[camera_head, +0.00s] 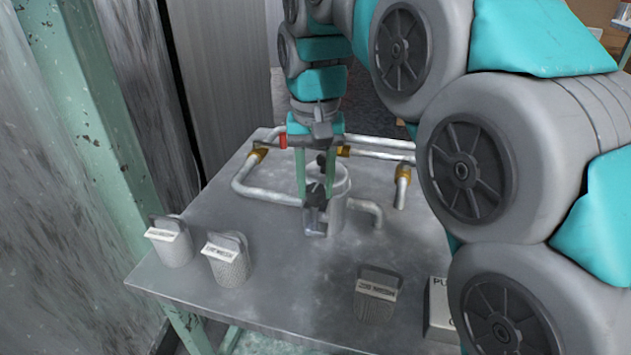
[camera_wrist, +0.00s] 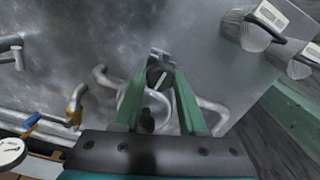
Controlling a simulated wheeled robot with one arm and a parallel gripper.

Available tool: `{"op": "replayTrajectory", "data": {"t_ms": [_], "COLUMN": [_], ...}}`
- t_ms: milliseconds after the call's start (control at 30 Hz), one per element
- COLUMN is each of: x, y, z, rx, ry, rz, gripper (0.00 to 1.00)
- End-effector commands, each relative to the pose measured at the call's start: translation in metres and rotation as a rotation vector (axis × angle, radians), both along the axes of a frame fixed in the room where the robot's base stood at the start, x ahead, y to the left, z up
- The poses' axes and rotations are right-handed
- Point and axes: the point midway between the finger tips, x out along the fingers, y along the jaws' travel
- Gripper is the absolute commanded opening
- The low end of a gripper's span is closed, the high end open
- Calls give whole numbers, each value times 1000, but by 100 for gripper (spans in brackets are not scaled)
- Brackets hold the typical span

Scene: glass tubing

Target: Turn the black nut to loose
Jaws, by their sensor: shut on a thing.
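My gripper (camera_head: 315,195) reaches down over the metal table with its two green fingers around a small dark part, the black nut (camera_head: 317,188). The nut sits at the near side of an upright glass cylinder (camera_head: 341,190) with a bent side tube. The fingers partly hide it. In the wrist view my gripper (camera_wrist: 161,72) has its fingertips close together on the nut (camera_wrist: 153,75), beside a grey fitting (camera_wrist: 160,57). Another dark knob (camera_wrist: 147,121) shows between the fingers, nearer the palm. I cannot make out the nut's turn angle.
Glass tubing (camera_head: 263,195) with brass joints runs across the back of the table (camera_head: 290,290). Two labelled grey containers (camera_head: 172,245) (camera_head: 228,262) stand at the front left, another labelled block (camera_head: 377,297) at the front. A green post (camera_head: 85,140) rises at the left.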

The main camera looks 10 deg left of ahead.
Motion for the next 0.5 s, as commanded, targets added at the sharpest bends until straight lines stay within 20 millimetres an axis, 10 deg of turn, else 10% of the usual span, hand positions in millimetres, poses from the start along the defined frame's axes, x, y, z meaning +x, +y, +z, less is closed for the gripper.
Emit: {"op": "replayTrajectory", "data": {"t_ms": [100, 133, 500], "x": [0, 0, 0], "y": [0, 0, 0], "z": [1, 1, 0], "rx": [1, 1, 1], "ry": [-3, -3, -1], "rz": [-1, -1, -2], "gripper": [0, 44, 72]}}
